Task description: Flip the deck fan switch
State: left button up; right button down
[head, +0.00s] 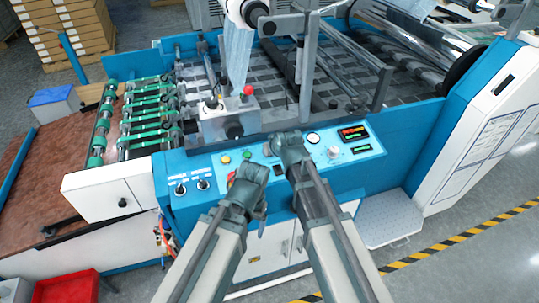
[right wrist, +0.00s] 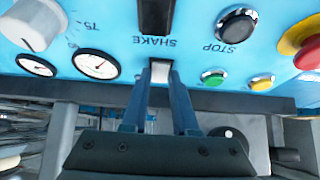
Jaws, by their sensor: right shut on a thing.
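A blue control panel (head: 365,172) spans the front of the machine; in the right wrist view (right wrist: 110,25) it appears upside down. My right gripper (right wrist: 160,78) is shut with a small whitish tab (right wrist: 160,70) between its fingertips, beside the upside-down word SHAKE. I see no deck fan label, so I cannot tell whether this tab is the deck fan switch. In the head view my right gripper (head: 290,148) is at the panel's middle, its fingertips hidden. My left gripper (head: 248,178) hangs in front of the panel's left half; its jaws are unclear.
Near the tab are a black STOP button (right wrist: 238,25), a green button (right wrist: 213,78), a yellow button (right wrist: 262,82), a red emergency knob (right wrist: 305,40), gauges (right wrist: 97,64) and a white dial (right wrist: 35,22). Two black selectors (head: 191,186) are on the left front. A red display (head: 353,133) is on the right.

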jog(key=shift+s+f, duration=0.2)
pick_arm(q)
jog(key=shift+f, duration=0.55)
pick_arm(e)
jog(key=shift+w+r+t, duration=0.1)
jog(key=shift+r+t, duration=0.05)
jog(key=shift+t, duration=0.15)
jog(key=c, duration=0.7)
grip_release()
pick_arm(q)
jog(key=shift+r, duration=0.15)
pick_arm(e)
jog(key=shift+r, duration=0.1)
